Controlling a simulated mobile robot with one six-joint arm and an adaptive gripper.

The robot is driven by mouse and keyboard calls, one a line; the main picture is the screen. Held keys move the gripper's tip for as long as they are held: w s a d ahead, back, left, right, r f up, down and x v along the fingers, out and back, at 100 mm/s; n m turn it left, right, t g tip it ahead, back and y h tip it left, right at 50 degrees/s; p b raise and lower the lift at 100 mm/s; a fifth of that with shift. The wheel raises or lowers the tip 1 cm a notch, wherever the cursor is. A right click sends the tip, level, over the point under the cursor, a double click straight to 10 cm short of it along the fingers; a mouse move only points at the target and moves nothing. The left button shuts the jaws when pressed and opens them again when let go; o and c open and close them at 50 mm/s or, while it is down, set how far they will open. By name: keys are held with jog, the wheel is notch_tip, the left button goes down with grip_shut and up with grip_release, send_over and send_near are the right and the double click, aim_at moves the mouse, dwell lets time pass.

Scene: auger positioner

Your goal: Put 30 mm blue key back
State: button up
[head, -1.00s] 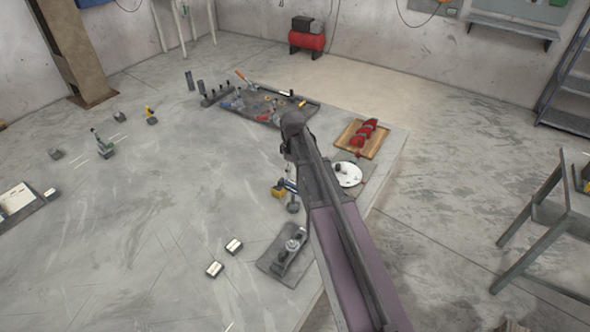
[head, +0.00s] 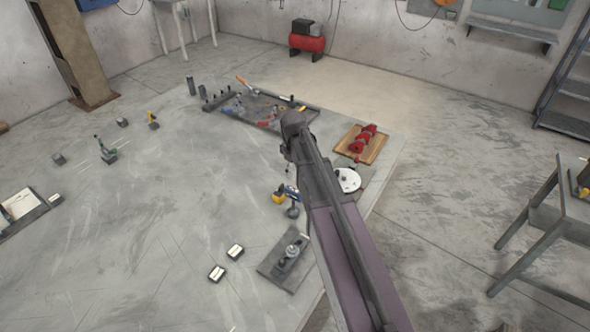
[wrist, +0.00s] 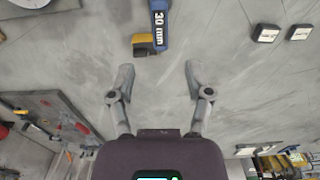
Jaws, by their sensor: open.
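The 30 mm blue key (wrist: 160,22) is near the top middle of the wrist view, with its white "30 mm" label facing me. A yellow block (wrist: 144,45) is beside its lower end. My gripper (wrist: 158,76) is open and empty, its two fingers spread below the key in the picture. The key is apart from the fingers. In the head view a small blue part (head: 291,191) shows next to a yellow block (head: 278,197), left of my arm; my gripper cannot be made out clearly there.
A dark tray of tools (head: 240,112) lies at the back. A red part on a wooden board (head: 375,153) and a white disc (head: 347,180) are right of my arm. Two small white-topped blocks (head: 235,251) and a dark plate (head: 270,264) are in front.

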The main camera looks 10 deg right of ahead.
jog(key=s+m, duration=0.9)
jog(key=s, duration=1)
jog(key=shift+s+d, duration=0.15)
jog(key=shift+d, duration=0.15)
dwell(0.4)
